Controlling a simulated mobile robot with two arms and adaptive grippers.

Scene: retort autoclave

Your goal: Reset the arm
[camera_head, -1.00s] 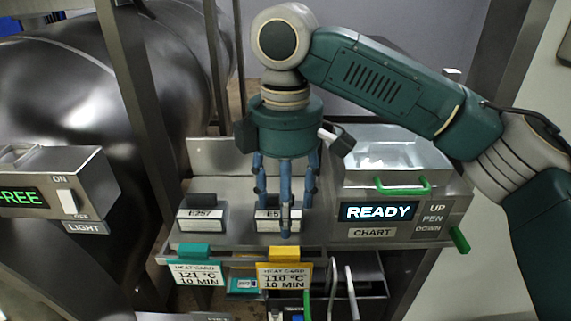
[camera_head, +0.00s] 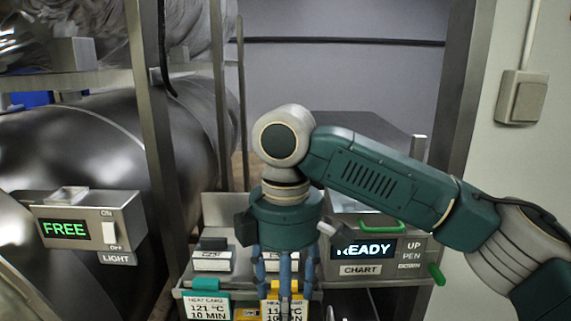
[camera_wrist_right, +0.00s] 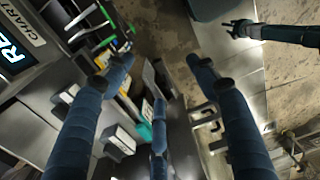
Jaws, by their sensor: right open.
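My right arm comes in from the right in the head view, with its wrist joint (camera_head: 284,140) raised and the hand hanging straight down. My right gripper (camera_head: 281,292) has blue fingers pointing down in front of the shelf and a yellow heat card (camera_head: 284,290), partly hiding that card. In the right wrist view the right gripper (camera_wrist_right: 160,82) has its fingers spread wide, with nothing between them. A dark gripper on a teal arm (camera_wrist_right: 240,30), apparently my left one, shows small at the top right there; its jaw state is unclear. It is outside the head view.
A chart unit (camera_head: 374,250) with a lit display, partly hidden by my arm, stands right of the hand. A FREE panel (camera_head: 84,228) is at the left, before a large steel vessel (camera_head: 90,130). A teal heat card (camera_head: 207,305) hangs left of the fingers. Steel posts flank the arm.

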